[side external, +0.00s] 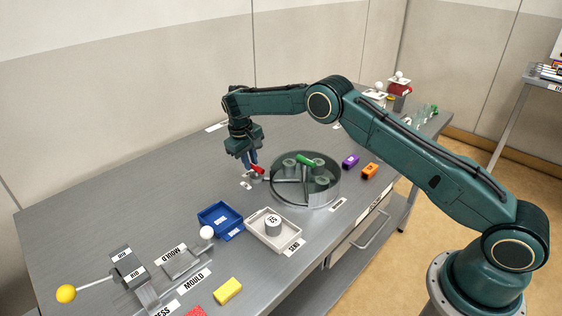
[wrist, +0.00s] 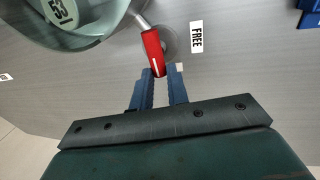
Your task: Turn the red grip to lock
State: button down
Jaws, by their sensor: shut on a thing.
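The red grip (wrist: 154,52) is a short red bar on a thin metal rod beside the glass-walled round dryer (wrist: 75,40). In the side external view the red grip (side external: 258,169) shows at the left of the dryer (side external: 318,196). My gripper (wrist: 160,72) has its two blue fingers closed around the near end of the red grip. It also shows in the side external view (side external: 250,166), coming down from above. A label reading FREE (wrist: 196,36) lies to the right of the grip in the wrist view. No lock label is readable in either view.
Purple (side external: 350,161) and orange (side external: 370,171) blocks lie right of the dryer. The table behind my gripper is clear.

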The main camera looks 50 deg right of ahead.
dwell(0.4)
jog(key=c, duration=1.4)
grip_release()
jog(key=shift+o, duration=0.2)
